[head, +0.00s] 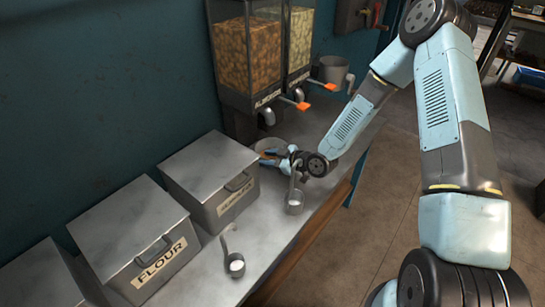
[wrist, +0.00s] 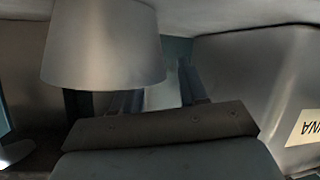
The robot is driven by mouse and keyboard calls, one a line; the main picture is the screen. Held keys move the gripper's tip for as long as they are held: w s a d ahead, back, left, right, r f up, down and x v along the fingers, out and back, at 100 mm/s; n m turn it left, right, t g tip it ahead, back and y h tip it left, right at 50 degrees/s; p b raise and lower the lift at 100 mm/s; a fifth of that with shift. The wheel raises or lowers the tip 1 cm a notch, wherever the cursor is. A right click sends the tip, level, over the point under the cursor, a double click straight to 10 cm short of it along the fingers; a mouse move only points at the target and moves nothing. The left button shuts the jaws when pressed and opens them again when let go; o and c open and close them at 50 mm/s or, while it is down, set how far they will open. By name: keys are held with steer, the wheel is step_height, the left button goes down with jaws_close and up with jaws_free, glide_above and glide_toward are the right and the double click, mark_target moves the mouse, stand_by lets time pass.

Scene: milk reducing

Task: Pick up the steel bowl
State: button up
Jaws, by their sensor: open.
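The steel bowl (head: 270,145) stands on the counter below the dispensers, partly hidden behind my gripper in the head view. My gripper (head: 267,157) is open and low over the counter, with its fingers at the near side of the bowl; I cannot tell whether they touch it. In the wrist view, which is upside down, my gripper's fingers (wrist: 160,92) stand apart. A pale grey patch (wrist: 163,95) shows between them and may be the bowl. A grey metal cup close to the camera (wrist: 100,50) covers part of the left finger.
A small metal cup with an upright handle (head: 295,203) stands just below my wrist. Labelled steel boxes (head: 215,175) line the wall, one marked FLOUR (head: 130,240).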

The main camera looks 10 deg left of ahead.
steer(key=shift+x, duration=0.95)
steer(key=shift+c, duration=0.3)
jaws_close()
